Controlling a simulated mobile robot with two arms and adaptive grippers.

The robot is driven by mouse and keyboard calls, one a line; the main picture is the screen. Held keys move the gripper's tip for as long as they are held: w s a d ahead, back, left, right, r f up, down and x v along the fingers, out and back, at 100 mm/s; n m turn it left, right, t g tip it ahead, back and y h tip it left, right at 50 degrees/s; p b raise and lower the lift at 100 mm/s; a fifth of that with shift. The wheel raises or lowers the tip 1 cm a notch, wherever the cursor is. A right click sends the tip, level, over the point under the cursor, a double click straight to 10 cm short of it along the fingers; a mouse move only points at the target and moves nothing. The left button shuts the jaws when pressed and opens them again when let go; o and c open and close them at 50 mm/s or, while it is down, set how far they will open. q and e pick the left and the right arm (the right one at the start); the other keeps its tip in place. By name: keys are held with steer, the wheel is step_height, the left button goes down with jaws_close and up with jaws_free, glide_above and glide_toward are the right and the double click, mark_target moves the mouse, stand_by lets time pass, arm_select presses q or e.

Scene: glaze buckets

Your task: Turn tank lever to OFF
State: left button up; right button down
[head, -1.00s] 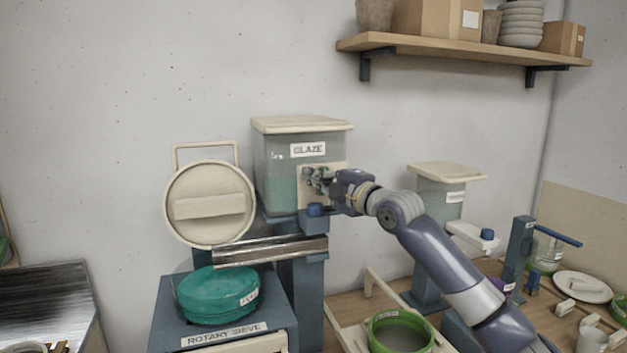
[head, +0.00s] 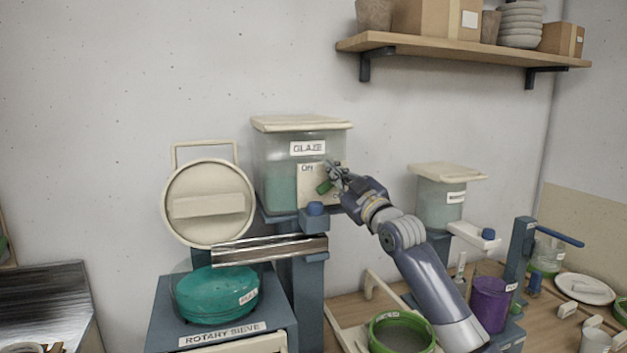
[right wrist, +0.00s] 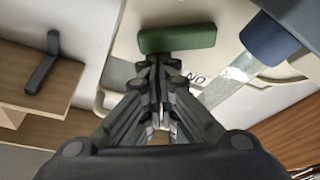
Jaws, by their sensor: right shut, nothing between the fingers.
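The glaze tank (head: 283,165) stands on a blue-grey stand in the head view. A pale lever plate (head: 308,182) on its front shows "ON" at the upper left; lettering at its lower right is partly hidden by my arm. The green lever (head: 325,187) sits on the plate, apart from the "ON" corner; its exact angle is hard to tell. My right gripper (head: 335,172) is shut and empty at the lever. In the right wrist view, the fingertips (right wrist: 160,62) are right by the green lever bar (right wrist: 177,38), touching or nearly so. My left gripper is out of view.
A blue knob (head: 315,208) sits just below the plate. A metal chute (head: 270,250) runs above the rotary sieve (head: 222,335) with its teal bowl (head: 217,294). A smaller tank (head: 440,205), a purple bucket (head: 490,300) and a green sieve (head: 402,335) stand right.

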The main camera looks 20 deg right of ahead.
steer(key=shift+d+f+m+t+h+p, duration=0.3)
steer(key=shift+m+h, duration=0.35)
steer(key=shift+m, duration=0.8)
steer(key=shift+d+f+m+g+h+p, duration=0.1)
steer(key=shift+d+f+m+h, duration=0.45)
steer(key=shift+m, duration=0.95)
steer(key=shift+d+f+m+t+h+p, duration=0.2)
steer(key=shift+m+h, duration=0.6)
steer(key=shift+m, duration=0.65)
steer(key=shift+d+r, duration=0.1)
steer(key=shift+r, duration=0.1)
step_height(320, 180, up, 4)
steer(key=p, duration=0.3)
steer(key=shift+w, duration=0.1)
steer(key=b+v, duration=0.4)
steer(key=v, duration=0.6)
